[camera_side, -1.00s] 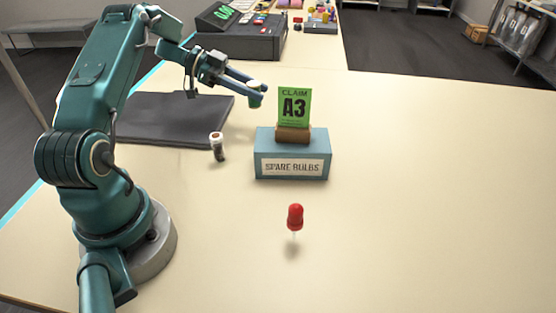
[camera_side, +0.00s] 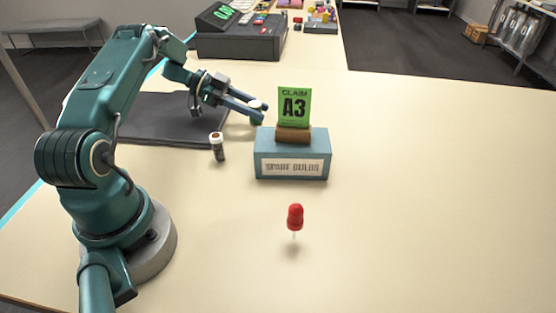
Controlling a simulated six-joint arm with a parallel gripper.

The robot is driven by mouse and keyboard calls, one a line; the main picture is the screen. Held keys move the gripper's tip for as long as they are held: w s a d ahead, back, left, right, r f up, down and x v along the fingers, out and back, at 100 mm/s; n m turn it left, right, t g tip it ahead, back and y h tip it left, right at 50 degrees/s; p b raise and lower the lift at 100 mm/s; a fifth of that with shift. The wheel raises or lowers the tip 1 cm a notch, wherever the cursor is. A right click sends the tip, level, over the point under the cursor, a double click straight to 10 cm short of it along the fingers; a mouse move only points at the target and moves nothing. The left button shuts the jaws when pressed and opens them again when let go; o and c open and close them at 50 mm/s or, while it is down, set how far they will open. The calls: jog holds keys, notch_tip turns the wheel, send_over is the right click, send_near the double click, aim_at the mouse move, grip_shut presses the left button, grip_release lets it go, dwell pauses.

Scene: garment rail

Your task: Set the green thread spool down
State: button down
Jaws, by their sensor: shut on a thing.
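My gripper (camera_side: 260,110) is shut on the green thread spool (camera_side: 256,119), behind and left of the blue box. The fingers hide much of the spool; a pale top and a little of its lower part show. The spool is upright and low over the table. I cannot tell whether its base touches the tabletop.
A dark mat (camera_side: 170,116) lies left; the right side is clear.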

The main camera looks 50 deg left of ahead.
jog(key=shift+f, duration=0.1)
jog(key=shift+c, duration=2.4)
grip_release()
